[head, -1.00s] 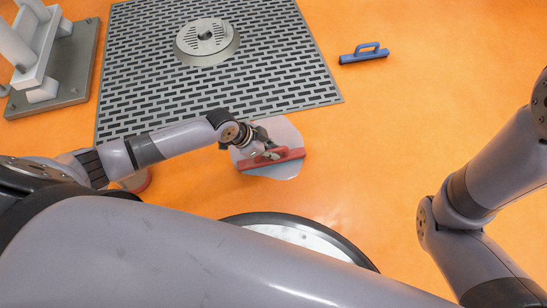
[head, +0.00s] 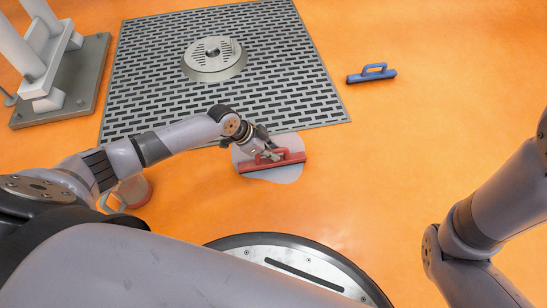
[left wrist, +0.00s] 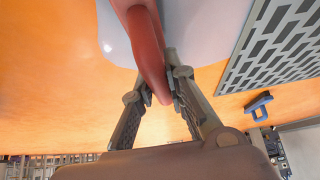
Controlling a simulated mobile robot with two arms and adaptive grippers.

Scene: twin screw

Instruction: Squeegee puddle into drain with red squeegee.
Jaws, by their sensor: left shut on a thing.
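The red squeegee (head: 285,161) stands in the pale grey puddle (head: 280,176) on the orange floor, in the middle of the head view. My left gripper (head: 268,155) is shut on the squeegee's handle; the red handle (left wrist: 143,45) shows between its fingers in the left wrist view. The puddle shows on both sides of the squeegee. The drain is a dark slotted grate (head: 300,98) with a round metal cover (head: 213,62) on it, beyond the squeegee. The puddle's far edge lies close to the grate's near edge. My right gripper is out of view.
A blue squeegee (head: 371,75) lies right of the grate. A cup with a red base (head: 137,192) stands near my left arm. A grey stand with white posts (head: 60,75) is at the upper left.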

